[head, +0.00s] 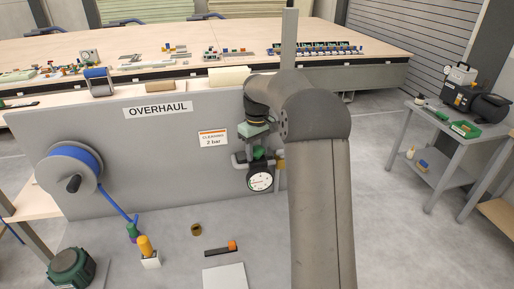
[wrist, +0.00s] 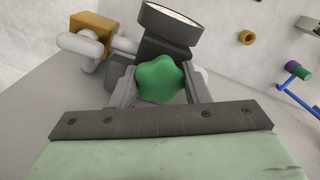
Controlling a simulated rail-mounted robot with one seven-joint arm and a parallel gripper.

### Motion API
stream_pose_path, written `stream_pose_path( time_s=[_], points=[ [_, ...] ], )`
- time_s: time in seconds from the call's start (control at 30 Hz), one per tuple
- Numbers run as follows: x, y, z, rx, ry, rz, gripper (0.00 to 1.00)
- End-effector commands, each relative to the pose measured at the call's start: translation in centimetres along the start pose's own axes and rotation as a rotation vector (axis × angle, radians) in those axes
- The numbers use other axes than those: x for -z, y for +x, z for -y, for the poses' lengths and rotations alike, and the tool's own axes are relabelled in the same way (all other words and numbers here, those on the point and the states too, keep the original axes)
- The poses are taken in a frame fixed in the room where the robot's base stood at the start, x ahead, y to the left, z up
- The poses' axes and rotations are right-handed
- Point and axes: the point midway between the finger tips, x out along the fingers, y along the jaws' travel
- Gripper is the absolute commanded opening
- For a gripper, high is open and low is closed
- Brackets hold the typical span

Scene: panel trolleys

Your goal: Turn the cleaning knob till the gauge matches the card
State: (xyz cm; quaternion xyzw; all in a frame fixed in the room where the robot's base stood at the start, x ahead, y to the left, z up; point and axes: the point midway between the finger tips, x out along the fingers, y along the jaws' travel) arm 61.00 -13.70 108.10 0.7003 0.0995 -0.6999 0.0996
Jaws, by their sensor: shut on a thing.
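The green star-shaped knob (wrist: 160,79) sits between the two fingers of my gripper (wrist: 158,88) in the wrist view, and the fingers are shut on it. In the head view my gripper (head: 256,146) comes down on the knob from above, and the arm hides part of it. The round white gauge (head: 260,180) is mounted just below the knob. Its needle is too small to read surely. In the wrist view the gauge (wrist: 170,22) is seen edge-on. The card (head: 213,139) on the grey panel reads "CLEANING 2 bar", left of the gauge.
The panel (head: 170,170) carries an "OVERHAUL" sign (head: 158,109) and a blue hose reel (head: 70,169). A brass ring (head: 196,230), a dark bar with an orange end (head: 221,249) and a yellow-topped item (head: 147,248) stand below. A compressor (head: 474,101) is on the right trolley.

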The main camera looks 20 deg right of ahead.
Motion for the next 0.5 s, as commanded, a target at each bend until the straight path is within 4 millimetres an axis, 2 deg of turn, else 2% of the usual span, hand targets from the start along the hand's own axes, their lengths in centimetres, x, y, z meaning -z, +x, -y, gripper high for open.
stream_pose_path(
  time_s=[0.1, 0.37, 0.5],
  points=[
    [-0.06, 0.07, 0.08, 0.001, 0.089, 0.004, 0.19],
    [-0.07, 0.08, 0.07, 0.002, 0.110, 0.004, 0.19],
    [-0.06, 0.00, 0.15, 0.002, 0.263, 0.006, 0.19]
  ],
)
